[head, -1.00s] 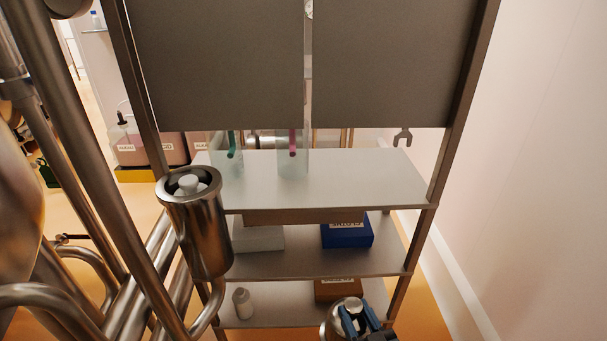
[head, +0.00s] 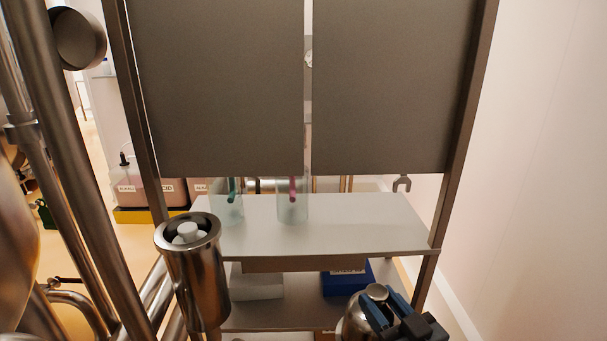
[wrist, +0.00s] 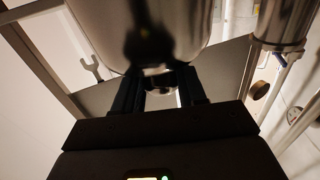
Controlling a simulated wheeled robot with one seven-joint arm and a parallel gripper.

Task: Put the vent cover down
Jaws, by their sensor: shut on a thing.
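The vent cover seems to be the rounded steel piece (head: 354,322) at the bottom of the head view, right of centre. My gripper (head: 380,302), with blue fingers, is at its top and shut on it. In the wrist view a large smooth steel body (wrist: 95,28) fills the top, and my gripper's fingers (wrist: 157,92) close around a small dark part below it. The underside of the cover is hidden in the head view. I cannot tell whether it touches anything.
A steel cylinder (head: 197,285) with a white knob inside stands at left. Behind is a rack with a pale upper shelf (head: 350,225), holding two clear containers (head: 230,207), and a lower shelf with a blue box (head: 345,280). Grey panels (head: 380,90) hang above. Pipes crowd the left.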

